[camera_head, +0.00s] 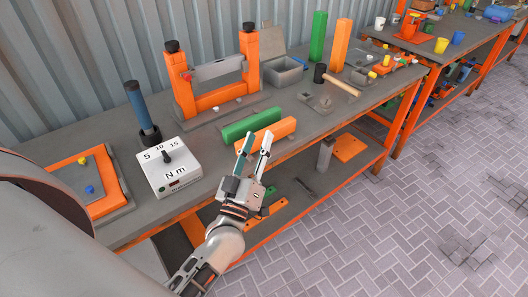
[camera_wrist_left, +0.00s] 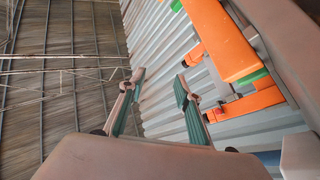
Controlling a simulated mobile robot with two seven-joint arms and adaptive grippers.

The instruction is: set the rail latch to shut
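An orange frame with two posts topped by black knobs (camera_head: 180,95) stands at the back of the bench, with a grey rail (camera_head: 217,69) across it. A small red piece shows at the rail's left end; I cannot tell whether it is the latch or how it is set. My left gripper (camera_head: 254,141) is open and empty at the bench's front edge, in front of an orange bar (camera_head: 266,134), well apart from the frame. In the left wrist view the gripper's fingers (camera_wrist_left: 158,84) are spread, with orange parts (camera_wrist_left: 222,42) beyond at right. My right gripper is not in view.
A green bar (camera_head: 250,124) lies behind the orange bar. A white torque box with a dial (camera_head: 168,178), a blue-handled tool (camera_head: 139,104) and an orange tray (camera_head: 118,172) stand left. A grey bin (camera_head: 284,76) and upright green (camera_head: 318,36) and orange posts (camera_head: 340,46) stand right.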

